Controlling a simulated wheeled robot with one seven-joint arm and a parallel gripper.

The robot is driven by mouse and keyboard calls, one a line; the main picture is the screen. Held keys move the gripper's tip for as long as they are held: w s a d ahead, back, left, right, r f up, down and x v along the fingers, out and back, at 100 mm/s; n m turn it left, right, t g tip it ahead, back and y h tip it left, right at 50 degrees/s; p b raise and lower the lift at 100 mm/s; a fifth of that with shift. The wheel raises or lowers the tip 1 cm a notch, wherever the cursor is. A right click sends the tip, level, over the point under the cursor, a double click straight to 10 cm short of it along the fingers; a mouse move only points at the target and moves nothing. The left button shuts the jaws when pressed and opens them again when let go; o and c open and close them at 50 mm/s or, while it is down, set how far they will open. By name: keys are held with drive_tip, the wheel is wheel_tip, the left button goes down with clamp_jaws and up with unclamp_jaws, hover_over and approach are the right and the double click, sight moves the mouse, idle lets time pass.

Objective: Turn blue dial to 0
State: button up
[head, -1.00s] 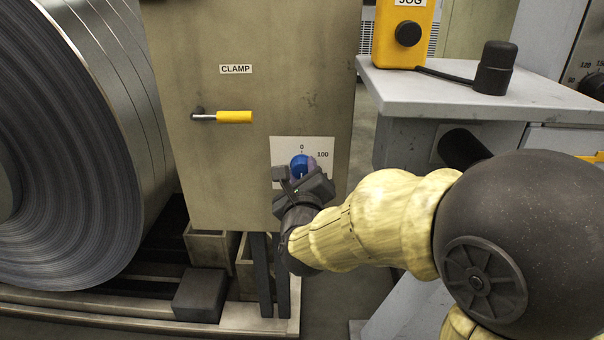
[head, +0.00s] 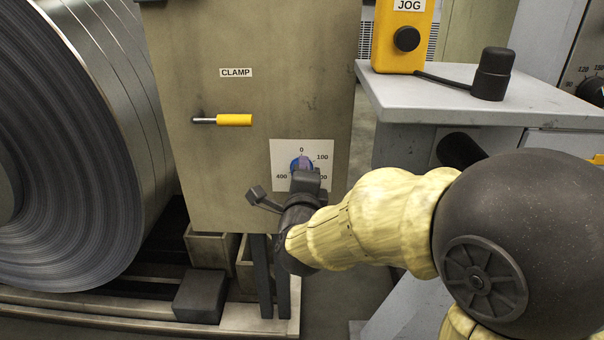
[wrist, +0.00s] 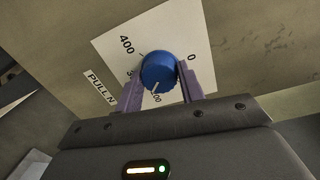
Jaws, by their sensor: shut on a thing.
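The blue dial (head: 294,165) sits on a white scale plate (head: 322,148) on the beige cabinet front. My gripper (head: 303,164) hides much of the dial there. In the wrist view the dial (wrist: 160,70) is between the two purple fingers of my gripper (wrist: 161,80), which is shut on it. The dial's white line points down in that view, at a partly hidden number ending in 00. The 0 is to the dial's right there.
A yellow-handled clamp lever (head: 234,120) is on the same panel, left of the dial. A large steel coil (head: 75,150) stands at left. A grey console (head: 480,100) with a yellow jog box (head: 402,45) stands at right.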

drive_tip(key=shift+f+n+h+p, duration=0.1)
drive_tip(key=shift+n+h+p, duration=0.3)
drive_tip(key=shift+n+p, duration=4.7)
drive_tip(key=shift+f+n+h+p, duration=0.25)
drive_tip(key=shift+n+p, duration=1.7)
drive_tip(key=shift+n, duration=6.15)
drive_tip(key=shift+r, duration=0.1)
drive_tip(key=o, duration=1)
drive_tip(key=shift+c, duration=0.2)
drive_tip(key=shift+r, duration=0.1)
